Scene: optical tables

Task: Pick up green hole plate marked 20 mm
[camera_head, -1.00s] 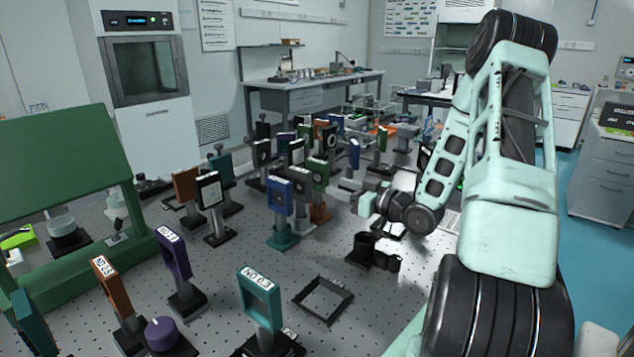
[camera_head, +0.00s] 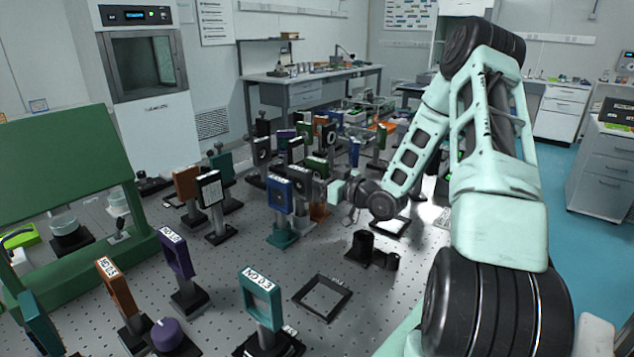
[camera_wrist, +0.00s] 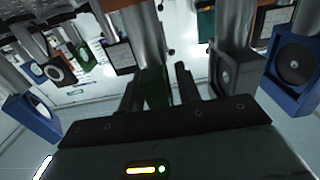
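A green plate on a post (camera_head: 317,165) stands in the middle of the crowd of mounted plates in the head view, partly hidden by its neighbours and my arm. Its marking is not readable. My gripper (camera_head: 328,190) is at that plate, low and on its right side. In the wrist view, which looks upside down, a dark green plate (camera_wrist: 156,90) with a grey post sits between the two dark fingers of my gripper (camera_wrist: 159,88). The fingers are apart, with a narrow gap showing on each side of the plate. Its hole is not visible there.
A blue plate (camera_head: 280,194) stands close to the left of my gripper; a grey mount (camera_wrist: 235,70) and a blue mount (camera_wrist: 292,65) are close in the wrist view. A black cylinder mount (camera_head: 362,245) stands in front. Bare table lies around the black frame (camera_head: 322,297).

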